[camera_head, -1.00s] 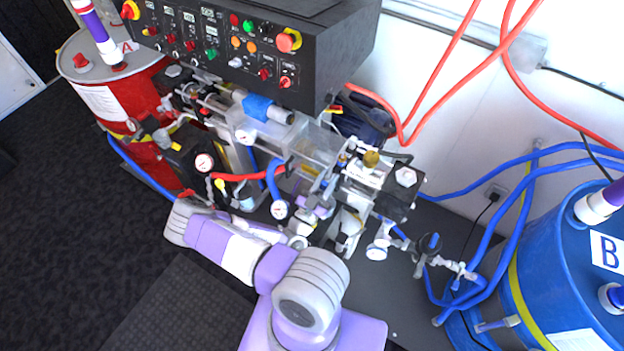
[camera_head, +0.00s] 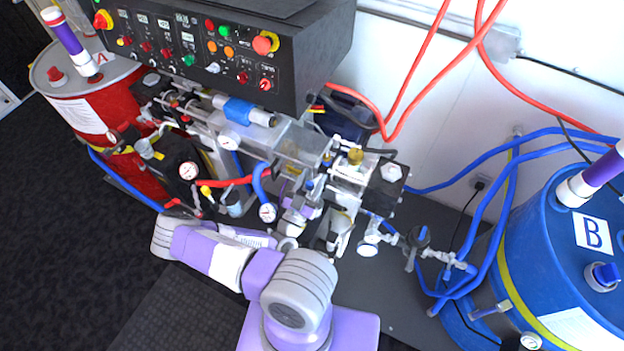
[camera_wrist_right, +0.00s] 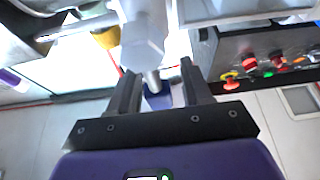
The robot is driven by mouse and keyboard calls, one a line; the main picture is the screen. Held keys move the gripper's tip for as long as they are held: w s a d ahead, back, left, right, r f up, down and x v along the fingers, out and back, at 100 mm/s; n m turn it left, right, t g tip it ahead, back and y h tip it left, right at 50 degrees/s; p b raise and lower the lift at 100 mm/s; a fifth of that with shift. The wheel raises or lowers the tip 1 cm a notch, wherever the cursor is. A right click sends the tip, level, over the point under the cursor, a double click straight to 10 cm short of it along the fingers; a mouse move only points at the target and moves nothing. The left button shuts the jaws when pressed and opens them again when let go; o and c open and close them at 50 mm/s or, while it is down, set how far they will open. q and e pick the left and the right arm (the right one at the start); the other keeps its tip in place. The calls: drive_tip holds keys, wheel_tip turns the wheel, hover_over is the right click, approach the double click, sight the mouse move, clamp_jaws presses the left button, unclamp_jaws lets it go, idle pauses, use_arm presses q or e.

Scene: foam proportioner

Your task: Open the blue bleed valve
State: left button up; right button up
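A small blue part (camera_wrist_right: 158,101), which looks like the blue bleed valve's handle, shows between the fingers of my right gripper (camera_wrist_right: 160,80) in the right wrist view. A silver stem (camera_wrist_right: 153,80) runs to it from a pale metal fitting. The fingers stand apart on either side of the blue part, and I see no clear grip on it. In the head view my right gripper (camera_head: 300,207) is among the fittings at the machine's lower front. Its fingertips and the blue part are hard to make out there. My left gripper is not in view.
Gauges (camera_head: 267,212), hoses and a clear tank (camera_head: 303,141) crowd the space around my right gripper. The black control box (camera_head: 300,75) overhangs behind. A red drum (camera_head: 110,110) stands left and a blue drum (camera_head: 545,240) right. The dark floor at left is free.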

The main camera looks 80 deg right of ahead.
sight(309, 189)
drive_tip(key=b+v, duration=0.1)
drive_tip(key=v, duration=0.6)
drive_tip(key=shift+a+f, duration=0.1)
drive_tip(key=shift+a, duration=0.15)
idle(0.4)
